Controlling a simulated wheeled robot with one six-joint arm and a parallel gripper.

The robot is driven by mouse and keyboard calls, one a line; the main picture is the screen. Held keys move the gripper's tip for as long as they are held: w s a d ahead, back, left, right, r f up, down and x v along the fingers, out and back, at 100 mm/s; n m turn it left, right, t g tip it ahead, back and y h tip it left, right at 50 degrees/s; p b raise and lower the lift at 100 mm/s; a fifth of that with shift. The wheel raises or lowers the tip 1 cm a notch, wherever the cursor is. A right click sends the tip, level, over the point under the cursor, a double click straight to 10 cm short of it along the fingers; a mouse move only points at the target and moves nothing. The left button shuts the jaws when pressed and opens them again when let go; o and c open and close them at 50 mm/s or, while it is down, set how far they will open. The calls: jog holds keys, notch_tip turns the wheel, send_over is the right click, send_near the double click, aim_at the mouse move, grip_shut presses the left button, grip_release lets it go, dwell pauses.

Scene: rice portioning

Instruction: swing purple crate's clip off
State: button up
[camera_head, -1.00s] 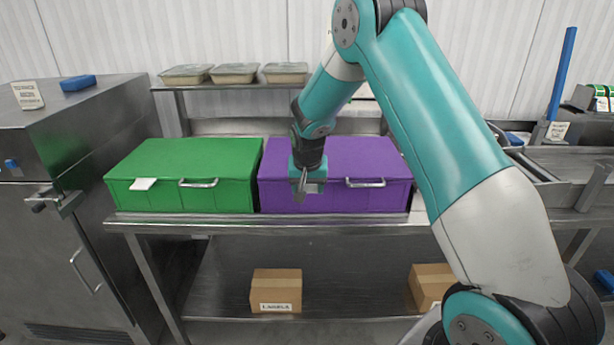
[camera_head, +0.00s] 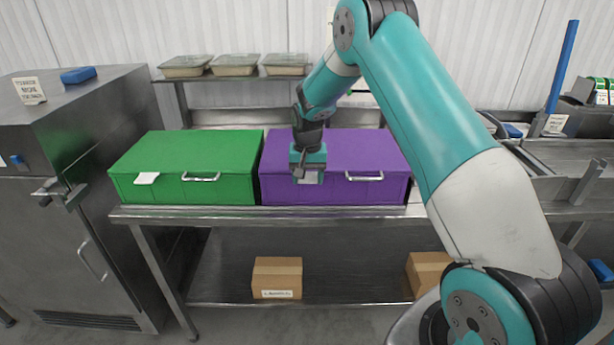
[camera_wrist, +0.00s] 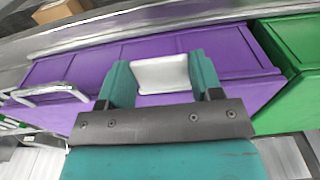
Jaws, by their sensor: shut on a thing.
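The purple crate (camera_head: 340,150) stands shut on the steel table, beside the green crate. Its clip (camera_wrist: 160,74), a pale white-grey plate, is on its front face. My gripper (camera_head: 309,178) is in front of the crate's left front in the head view, at the height of the clip. In the wrist view my gripper's teal fingers (camera_wrist: 163,80) stand on both sides of the clip and are shut on it. The crate's metal handle (camera_head: 364,177) is right of my gripper in the head view and also shows at the left of the wrist view (camera_wrist: 48,92).
The green crate (camera_head: 190,160) stands close on the left, with its own white clip (camera_head: 146,178) and handle. A steel cabinet (camera_head: 60,130) is at far left. Cardboard boxes (camera_head: 277,277) lie on the lower shelf. Filled trays (camera_head: 236,65) sit on the back shelf.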

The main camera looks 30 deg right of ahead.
aim_at(307, 182)
jog(key=o, duration=0.9)
jog(key=shift+d, duration=0.1)
jog(key=r+b, duration=0.1)
jog(key=r, duration=0.4)
jog(key=r+b, duration=0.1)
jog(key=r, duration=0.5)
jog(key=r+b, duration=0.2)
jog(key=r, duration=0.4)
jog(key=shift+s+a+r, duration=0.2)
jog(key=shift+s+a, duration=0.1)
jog(key=shift+s, duration=0.05)
jog(key=shift+a, duration=0.1)
jog(key=s+a+r+n+y, duration=0.2)
jog(key=s+a+n, duration=0.6)
jog(key=s+a, duration=0.8)
jog(key=s+a+f+n+y, duration=0.1)
jog(key=s+a+n, duration=0.1)
jog(key=s, duration=0.4)
jog(key=s+a+f+n, duration=0.1)
jog(key=s+a+n, duration=0.1)
jog(key=s+a, duration=0.2)
jog(key=s+a+f+n+y, duration=0.1)
jog(key=s+a+n, duration=0.1)
jog(key=s, duration=0.6)
jog(key=shift+a+g+y, duration=0.3)
jog(key=shift+a, duration=0.2)
